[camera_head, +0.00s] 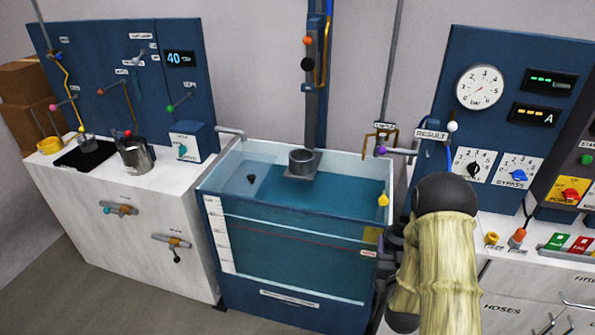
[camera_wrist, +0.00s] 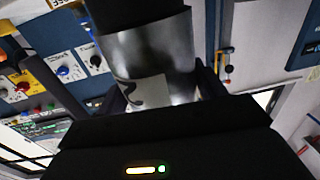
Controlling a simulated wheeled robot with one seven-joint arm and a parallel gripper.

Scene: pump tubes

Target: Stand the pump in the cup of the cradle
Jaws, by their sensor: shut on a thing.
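The pump (camera_wrist: 155,45) is a shiny metal cylinder with a black end, seen close up in the wrist view. My gripper (camera_wrist: 160,88) is shut on it, with one dark finger at each side. In the head view my arm covers the right side of the tank, and I cannot make out the pump there. The cradle (camera_head: 302,174) is a grey plate on the blue upright column, with a short round grey cup (camera_head: 302,159) on it. The cup looks empty and sits above the water, left of my arm and apart from it.
The clear-walled water tank (camera_head: 290,262) stands below the cradle. A yellow plug-like piece (camera_head: 383,199) is at its right rim. A bench with beakers (camera_head: 136,158) is at left. A blue gauge panel (camera_head: 478,120) rises behind my arm at right.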

